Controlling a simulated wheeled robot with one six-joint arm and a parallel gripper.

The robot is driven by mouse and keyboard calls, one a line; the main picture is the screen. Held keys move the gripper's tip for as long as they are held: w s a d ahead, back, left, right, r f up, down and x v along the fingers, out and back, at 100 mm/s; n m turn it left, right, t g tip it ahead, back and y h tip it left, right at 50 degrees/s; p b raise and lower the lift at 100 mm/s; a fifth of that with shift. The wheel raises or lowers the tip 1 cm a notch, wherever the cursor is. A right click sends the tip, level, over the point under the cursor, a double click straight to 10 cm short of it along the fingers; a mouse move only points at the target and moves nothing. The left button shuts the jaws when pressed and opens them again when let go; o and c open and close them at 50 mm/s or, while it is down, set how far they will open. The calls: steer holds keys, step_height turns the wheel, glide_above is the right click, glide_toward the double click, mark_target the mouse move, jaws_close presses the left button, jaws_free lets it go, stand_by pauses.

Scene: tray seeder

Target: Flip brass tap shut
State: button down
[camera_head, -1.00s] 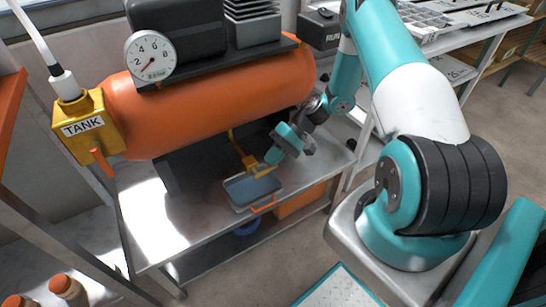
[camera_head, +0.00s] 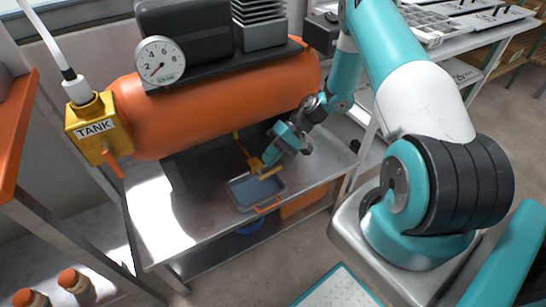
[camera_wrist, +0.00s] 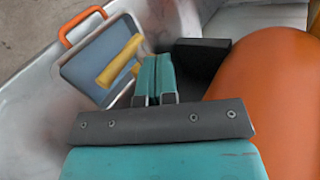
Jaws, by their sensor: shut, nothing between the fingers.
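The brass tap (camera_head: 253,161) hangs on a thin yellow pipe below the orange tank, above a shallow tray. Its yellow lever (camera_head: 270,173) juts out sideways over the tray's back edge. In the wrist view the lever (camera_wrist: 120,60) lies slantwise over the tray, left of my fingertips. My gripper (camera_head: 268,155) is shut and empty, its teal fingers close behind and above the lever. In the wrist view the fingers (camera_wrist: 154,62) are side by side, and a narrow gap to the lever seems to show. I cannot tell whether they touch the tap body, which is largely hidden there.
The orange tank (camera_head: 215,105) lies close above and behind my gripper. The blue-grey tray (camera_head: 234,200) with an orange handle sits on the metal shelf (camera_head: 190,228). A gauge (camera_head: 160,63) and the yellow TANK valve block (camera_head: 97,128) are at left.

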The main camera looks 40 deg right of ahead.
steer(key=v, duration=1)
steer(key=shift+r, duration=0.45)
steer(key=shift+w, duration=0.1)
